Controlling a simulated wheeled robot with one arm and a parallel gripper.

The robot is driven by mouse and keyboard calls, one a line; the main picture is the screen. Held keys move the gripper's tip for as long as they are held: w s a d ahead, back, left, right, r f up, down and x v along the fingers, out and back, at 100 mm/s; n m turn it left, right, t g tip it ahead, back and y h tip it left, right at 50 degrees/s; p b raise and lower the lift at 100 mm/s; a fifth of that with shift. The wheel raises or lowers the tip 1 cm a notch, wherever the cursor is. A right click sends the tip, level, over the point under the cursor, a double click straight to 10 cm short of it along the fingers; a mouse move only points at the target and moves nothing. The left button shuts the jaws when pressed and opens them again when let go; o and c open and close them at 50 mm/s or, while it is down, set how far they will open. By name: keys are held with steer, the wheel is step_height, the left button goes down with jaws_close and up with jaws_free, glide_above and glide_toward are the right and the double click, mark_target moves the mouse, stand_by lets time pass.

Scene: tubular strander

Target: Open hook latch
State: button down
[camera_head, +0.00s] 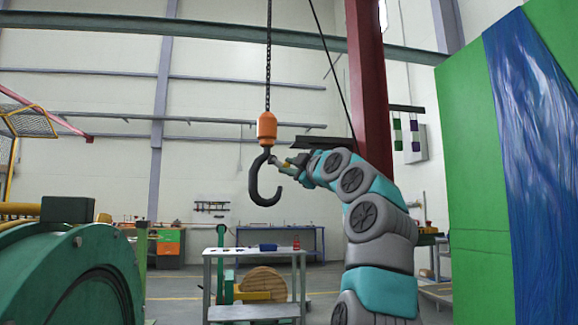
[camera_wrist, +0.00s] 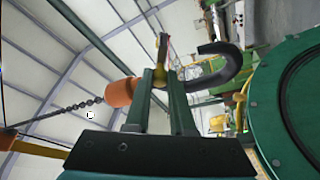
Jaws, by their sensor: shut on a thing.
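The black crane hook (camera_head: 257,190) hangs under an orange block (camera_head: 267,128) on a dark chain (camera_head: 268,60), with its opening towards my arm. My gripper (camera_head: 284,165) is at the hook's throat, reaching in from the right. In the wrist view, the hook (camera_wrist: 229,58) curves behind and right of my gripper (camera_wrist: 162,72), and the orange block (camera_wrist: 119,92) is on the left. My fingers are shut on a narrow yellowish latch (camera_wrist: 162,46), which sticks up between the fingertips. Its joint with the hook is hidden behind the fingers.
A green machine (camera_head: 75,275) with a round guard stands at lower left. A grey trolley table (camera_head: 255,252) stands below the hook. A red column (camera_head: 368,90) rises behind my arm, and a green and blue panel (camera_head: 475,160) fills the right. Air around the hook is clear.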

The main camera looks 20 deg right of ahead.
steer(key=shift+d+r+n, duration=0.1)
steer(key=shift+n, duration=0.5)
stand_by(0.3)
steer(key=c, duration=0.8)
jaws_free()
steer(key=shift+o, duration=0.2)
steer(key=shift+s, duration=0.1)
steer(key=b+v, duration=0.3)
steer(key=v, duration=0.4)
steer(key=shift+s, duration=0.3)
steer(key=shift+d+r, duration=0.1)
